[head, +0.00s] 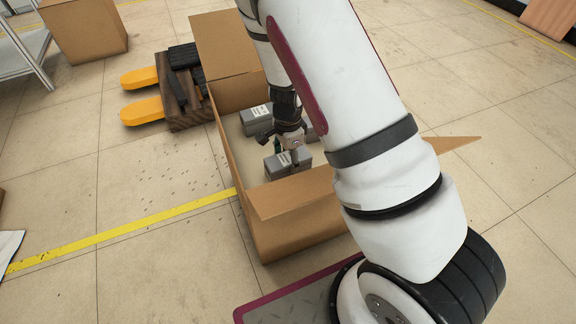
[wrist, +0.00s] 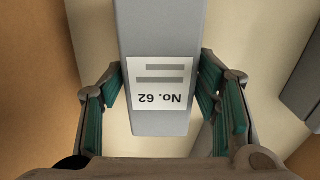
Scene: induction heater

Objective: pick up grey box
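A grey box (wrist: 161,40) with a white "No. 62" label fills the middle of the wrist view, the label upside down. My gripper (wrist: 162,88) is open, with a green-padded finger on each side of this box. A narrow gap seems to remain at each side; contact is not clear. In the head view my gripper (head: 284,146) points down inside a cardboard carton. A grey box (head: 288,166) lies just below it, and another grey box (head: 256,120) is farther back. A third is partly hidden behind my gripper.
The open carton (head: 295,228) has raised walls and spread flaps around my gripper. Another grey surface (wrist: 306,85) shows at the wrist view's right edge. A wooden pallet with yellow forks (head: 143,112) is left of the carton. Floor left of the carton is mostly clear.

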